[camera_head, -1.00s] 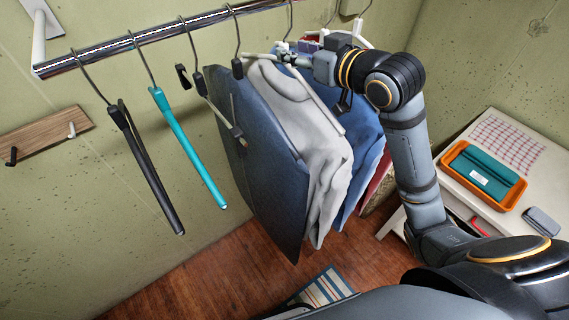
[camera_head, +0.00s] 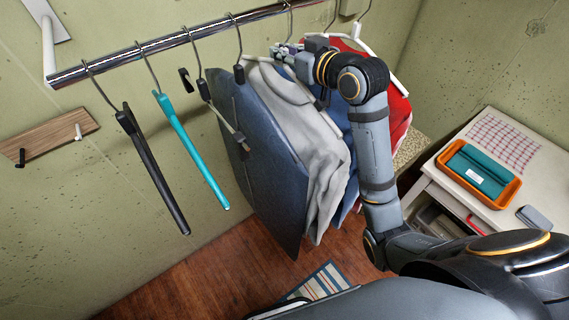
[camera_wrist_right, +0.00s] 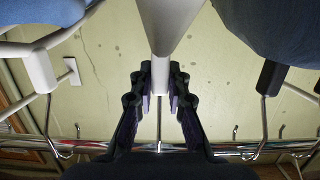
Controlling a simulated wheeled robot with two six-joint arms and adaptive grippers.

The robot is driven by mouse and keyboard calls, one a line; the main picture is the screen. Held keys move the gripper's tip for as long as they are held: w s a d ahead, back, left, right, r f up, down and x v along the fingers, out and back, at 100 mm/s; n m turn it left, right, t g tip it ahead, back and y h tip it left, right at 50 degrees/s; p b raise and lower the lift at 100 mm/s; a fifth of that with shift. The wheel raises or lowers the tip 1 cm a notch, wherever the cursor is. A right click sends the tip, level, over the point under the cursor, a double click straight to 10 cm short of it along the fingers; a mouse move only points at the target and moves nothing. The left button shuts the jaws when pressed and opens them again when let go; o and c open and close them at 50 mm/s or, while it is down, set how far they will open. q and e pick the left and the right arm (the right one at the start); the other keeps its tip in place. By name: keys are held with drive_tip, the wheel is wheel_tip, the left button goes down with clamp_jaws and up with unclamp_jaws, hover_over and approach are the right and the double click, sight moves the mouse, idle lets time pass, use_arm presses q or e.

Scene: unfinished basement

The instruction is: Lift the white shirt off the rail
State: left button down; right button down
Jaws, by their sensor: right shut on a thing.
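The white shirt (camera_head: 318,150) hangs below the rail (camera_head: 180,38), between a dark blue garment and a blue shirt. My right gripper (camera_head: 281,51) is at the top of the white shirt, just under the rail. In the right wrist view its fingers (camera_wrist_right: 160,88) are shut on the white neck of the hanger (camera_wrist_right: 160,78), with a metal hook stem rising from it towards the rail (camera_wrist_right: 225,149). My left gripper is not in view.
A dark blue garment (camera_head: 262,150) hangs close on the left. A red shirt (camera_head: 395,105) hangs to the right, behind my arm. Black (camera_head: 152,175) and teal (camera_head: 192,150) empty hangers hang further left. A white table (camera_head: 455,185) with an orange tray (camera_head: 510,190) stands right.

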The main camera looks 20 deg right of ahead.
sight(288, 39)
drive_tip(key=shift+r, duration=0.2)
idle(0.4)
drive_tip(key=shift+r+b, duration=0.65)
drive_tip(key=shift+r, duration=0.95)
drive_tip(key=shift+s+d, duration=0.25)
drive_tip(key=shift+s, duration=0.2)
drive_tip(key=s+d+b, duration=0.1)
drive_tip(key=s+b, duration=0.1)
drive_tip(key=s+d+b, duration=0.1)
drive_tip(key=s+b, duration=0.3)
drive_tip(key=s, duration=0.1)
drive_tip(key=shift+d+f, duration=0.35)
drive_tip(key=shift+d, duration=0.05)
drive_tip(key=f+b+v, duration=0.1)
drive_tip(key=b+v, duration=0.8)
drive_tip(key=b, duration=0.4)
drive_tip(key=shift+s, duration=0.35)
